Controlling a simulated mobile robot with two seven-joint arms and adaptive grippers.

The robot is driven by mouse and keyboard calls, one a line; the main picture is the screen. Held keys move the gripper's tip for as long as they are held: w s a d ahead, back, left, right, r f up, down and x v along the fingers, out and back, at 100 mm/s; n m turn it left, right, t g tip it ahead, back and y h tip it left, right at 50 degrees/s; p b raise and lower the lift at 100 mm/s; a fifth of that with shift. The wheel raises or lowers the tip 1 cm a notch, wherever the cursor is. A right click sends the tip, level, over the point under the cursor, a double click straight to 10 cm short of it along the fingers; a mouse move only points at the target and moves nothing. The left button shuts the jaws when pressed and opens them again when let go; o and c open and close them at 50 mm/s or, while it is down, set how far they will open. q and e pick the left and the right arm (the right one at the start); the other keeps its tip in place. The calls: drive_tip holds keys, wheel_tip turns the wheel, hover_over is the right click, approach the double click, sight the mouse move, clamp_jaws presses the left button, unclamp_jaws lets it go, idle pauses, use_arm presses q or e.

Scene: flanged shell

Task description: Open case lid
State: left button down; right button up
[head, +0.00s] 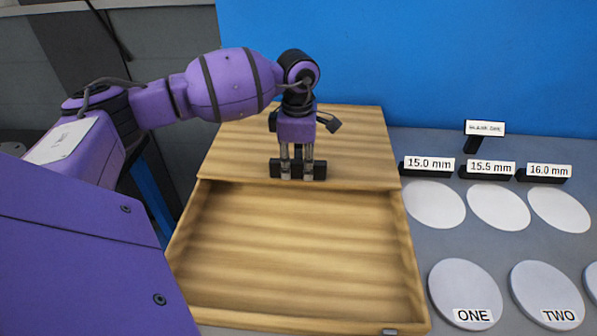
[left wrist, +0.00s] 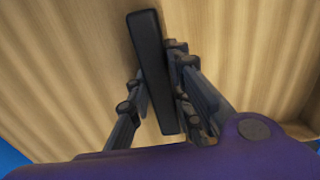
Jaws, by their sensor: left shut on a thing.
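The wooden case (head: 300,325) stands on the grey table, its front part open and empty. Its wooden lid (head: 355,140) covers the back part, and the lid's front edge lies across the middle of the case. A black bar handle (head: 275,169) sits on the lid near that edge; it also shows in the left wrist view (left wrist: 150,60). My left gripper (head: 297,172) points down from above and is shut on the handle, with its fingers on both sides of the bar (left wrist: 160,95). My right gripper is in neither view.
Right of the case are black label blocks reading 15.0 mm (head: 429,164), 15.5 mm (head: 487,168) and 16.0 mm (head: 549,171). White discs (head: 434,205) lie before them. Thicker grey discs marked ONE (head: 465,285) and TWO (head: 547,285) lie nearer. A blue wall (head: 420,60) stands behind.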

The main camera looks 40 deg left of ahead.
use_arm(q)
drive_tip(key=shift+w+a, duration=0.1)
drive_tip(key=shift+w, duration=0.2)
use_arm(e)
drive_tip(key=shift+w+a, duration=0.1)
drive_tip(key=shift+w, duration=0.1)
use_arm(q)
drive_tip(key=c, duration=1.6)
unclamp_jaws()
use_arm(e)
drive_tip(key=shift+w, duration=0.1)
use_arm(q)
wheel_tip(320, 180, up, 12)
drive_tip(key=shift+r, duration=0.1)
